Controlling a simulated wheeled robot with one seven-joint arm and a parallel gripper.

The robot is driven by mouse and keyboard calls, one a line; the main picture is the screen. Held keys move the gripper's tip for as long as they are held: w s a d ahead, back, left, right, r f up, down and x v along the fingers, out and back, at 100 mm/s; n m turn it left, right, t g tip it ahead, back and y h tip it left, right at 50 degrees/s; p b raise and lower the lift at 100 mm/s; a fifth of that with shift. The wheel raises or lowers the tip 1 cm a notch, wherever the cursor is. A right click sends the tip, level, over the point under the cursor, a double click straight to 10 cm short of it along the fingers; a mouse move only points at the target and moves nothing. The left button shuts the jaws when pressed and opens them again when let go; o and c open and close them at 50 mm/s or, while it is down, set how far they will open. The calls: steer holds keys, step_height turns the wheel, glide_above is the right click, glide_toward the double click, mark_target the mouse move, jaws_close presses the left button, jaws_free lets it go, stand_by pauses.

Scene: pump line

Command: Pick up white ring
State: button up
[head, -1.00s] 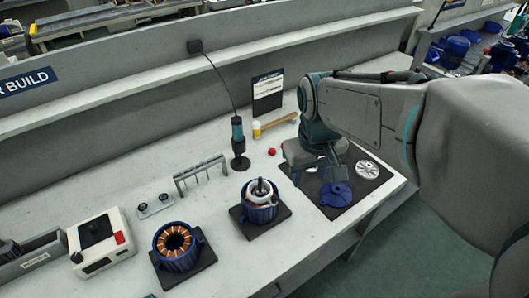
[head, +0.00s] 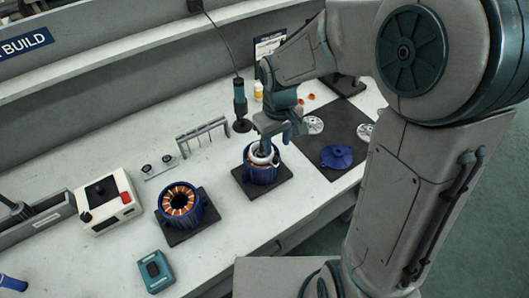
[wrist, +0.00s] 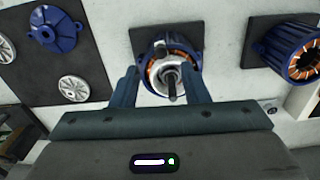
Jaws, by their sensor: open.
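The white ring (head: 262,155) sits at the top of a blue motor housing (head: 262,174) on a dark square pad, around a metal shaft. In the wrist view the ring (wrist: 156,85) shows between my fingers, with the shaft (wrist: 172,82) standing up through its middle. My gripper (wrist: 160,75) is open, one finger on each side of the ring. In the head view my gripper (head: 276,138) is just above the housing and hides part of the ring and shaft. I cannot tell whether the fingers touch the ring.
A second blue housing with copper windings (head: 180,200) stands to the left. A hook rack (head: 203,136) and an upright screwdriver (head: 240,105) stand behind. A dark mat (head: 328,140) to the right holds a blue cover (head: 336,157) and metal discs. A teal device (head: 155,271) lies in front.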

mark_target(276, 159)
steer(key=shift+s+f+p, duration=0.2)
steer(key=shift+f+p, duration=0.3)
steer(key=shift+f, duration=2.4)
jaws_close()
